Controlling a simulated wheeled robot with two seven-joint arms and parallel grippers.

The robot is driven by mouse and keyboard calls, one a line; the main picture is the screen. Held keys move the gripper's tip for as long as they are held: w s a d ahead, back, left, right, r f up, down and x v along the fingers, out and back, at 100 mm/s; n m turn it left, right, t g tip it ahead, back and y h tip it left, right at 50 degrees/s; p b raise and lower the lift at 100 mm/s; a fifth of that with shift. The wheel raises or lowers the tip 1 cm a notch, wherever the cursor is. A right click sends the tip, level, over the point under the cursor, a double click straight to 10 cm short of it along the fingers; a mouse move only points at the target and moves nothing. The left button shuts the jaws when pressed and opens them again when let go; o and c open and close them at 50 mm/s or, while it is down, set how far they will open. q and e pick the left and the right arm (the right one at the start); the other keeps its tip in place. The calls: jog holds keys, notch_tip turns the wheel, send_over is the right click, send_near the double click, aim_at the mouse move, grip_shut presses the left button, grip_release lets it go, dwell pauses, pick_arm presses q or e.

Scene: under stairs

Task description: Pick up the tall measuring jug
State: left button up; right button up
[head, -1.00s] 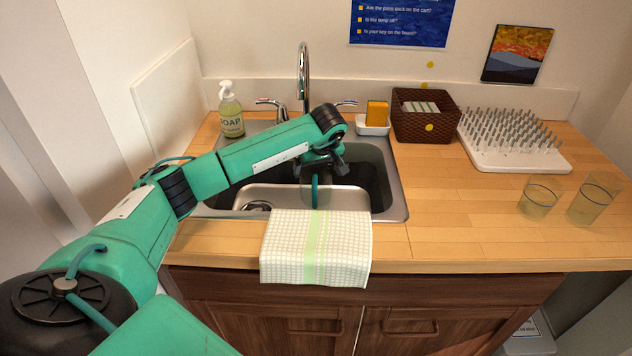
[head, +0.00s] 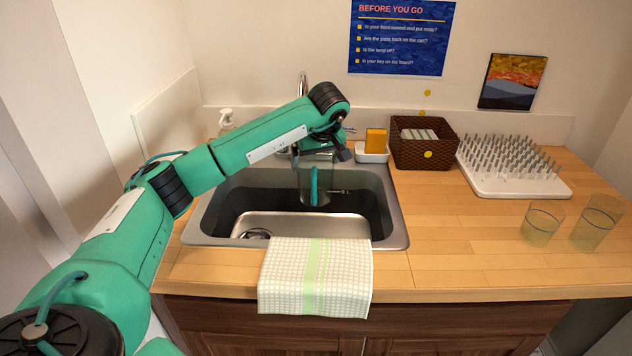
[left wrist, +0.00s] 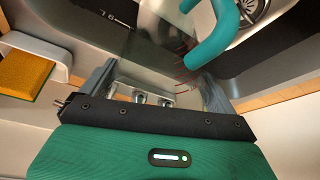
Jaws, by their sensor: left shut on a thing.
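The tall measuring jug (head: 327,184) is clear, with a teal handle. It hangs over the sink basin (head: 393,200), roughly upright, with its base showing against the dark basin wall. My left gripper (head: 318,155) is shut on its upper part from above. In the left wrist view the jug's see-through wall (left wrist: 160,40) with red marks lies between the two fingers (left wrist: 158,88), and the teal handle is at the upper right. My right gripper is not in view.
A checked cloth (head: 315,275) hangs over the sink's front edge. Right of the sink are a soap dish with a yellow sponge (head: 376,140), a brown basket (head: 425,152), a spiked drying rack (head: 510,165) and two glasses (head: 541,225). The faucet and soap bottle (head: 226,120) stand behind my arm.

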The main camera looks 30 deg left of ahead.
pick_arm(q)
notch_tip(320, 180, up, 7)
jog(key=s+d+b, duration=0.1)
jog(key=s+d, duration=0.9)
jog(key=d, duration=0.4)
jog(key=shift+s+d, duration=0.25)
jog(key=shift+s, duration=0.1)
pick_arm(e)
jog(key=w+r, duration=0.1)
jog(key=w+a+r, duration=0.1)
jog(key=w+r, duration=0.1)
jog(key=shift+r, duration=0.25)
